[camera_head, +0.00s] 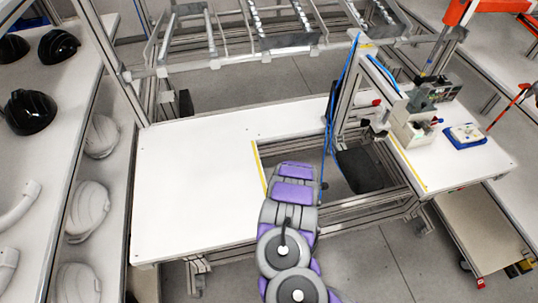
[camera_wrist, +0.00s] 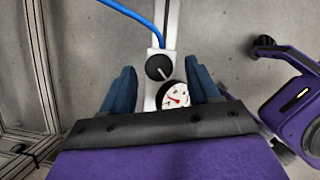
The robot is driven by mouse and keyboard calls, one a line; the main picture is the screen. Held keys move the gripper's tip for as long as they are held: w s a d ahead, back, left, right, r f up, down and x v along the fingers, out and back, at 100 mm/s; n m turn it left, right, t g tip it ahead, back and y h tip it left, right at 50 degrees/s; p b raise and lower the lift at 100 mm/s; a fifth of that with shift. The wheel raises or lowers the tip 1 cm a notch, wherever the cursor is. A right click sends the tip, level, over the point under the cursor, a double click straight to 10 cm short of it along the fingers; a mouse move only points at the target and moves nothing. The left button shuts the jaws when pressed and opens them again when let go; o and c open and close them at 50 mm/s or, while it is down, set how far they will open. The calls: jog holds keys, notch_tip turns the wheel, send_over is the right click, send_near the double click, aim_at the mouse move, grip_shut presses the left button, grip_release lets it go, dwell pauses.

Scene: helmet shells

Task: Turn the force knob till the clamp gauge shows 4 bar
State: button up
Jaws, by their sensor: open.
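In the wrist view a dark round knob (camera_wrist: 159,67) with a pale pointer line sits on a light upright bracket. The clamp gauge (camera_wrist: 174,96), a white dial with a dark rim and a red needle, sits just below it. The gauge's lower edge is cut off by my gripper's body, and its numbers are too small to read. My gripper (camera_wrist: 162,76) is open, with one blue finger left and one right of the knob. No finger touches the knob in the picture; the depth gap cannot be told. In the head view I cannot make out knob, gauge or fingers.
A white workbench (camera_head: 190,165) has a framed opening where my arm reaches in. An aluminium post with a blue hose (camera_head: 329,125) stands at the opening. A device (camera_head: 415,125) and a blue tray (camera_head: 465,136) sit to the right. Black helmet shells (camera_head: 30,112) lie on the left.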

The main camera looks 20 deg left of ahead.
jog(key=p+v, duration=0.7)
jog(key=v, duration=0.9)
jog(key=w+a+r+n+y, duration=0.2)
jog(key=a+r+n, duration=0.1)
jog(key=a+r, duration=0.2)
jog(key=w+a+r+n+t+y, duration=0.1)
jog(key=w+a+r+n+y, duration=0.1)
jog(key=a, duration=0.8)
notch_tip(320, 180, up, 3)
jog(key=shift+w+r+n+y, duration=0.2)
jog(key=shift+w+n+y, duration=0.2)
jog(key=shift+n+y, duration=0.55)
jog(key=shift+r, duration=0.1)
